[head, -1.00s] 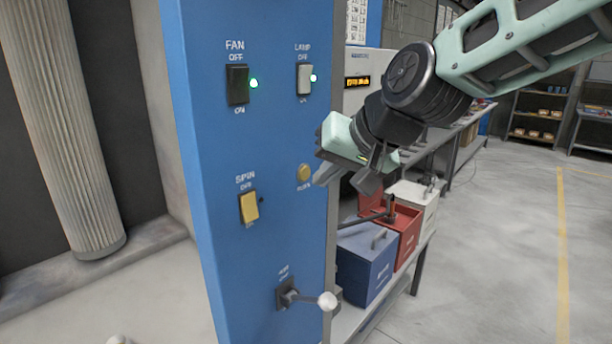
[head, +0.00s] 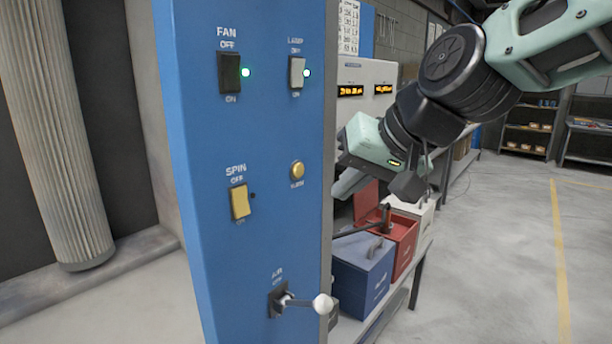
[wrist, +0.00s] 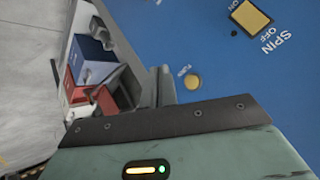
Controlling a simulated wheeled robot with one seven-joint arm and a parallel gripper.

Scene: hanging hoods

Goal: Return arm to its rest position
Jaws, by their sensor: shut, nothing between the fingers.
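My gripper (head: 346,186) is at the right edge of the blue control panel (head: 205,200), in front of the gap beside it, with its fingers closed together and nothing held. My pale green arm comes in from the upper right. In the wrist view the gripper's fingers (wrist: 165,87) show in front of the panel edge, near the yellow round button (wrist: 193,82). Whether they touch the panel is unclear.
Blue (head: 362,270) and red (head: 402,236) boxes stand behind. Open floor lies right.

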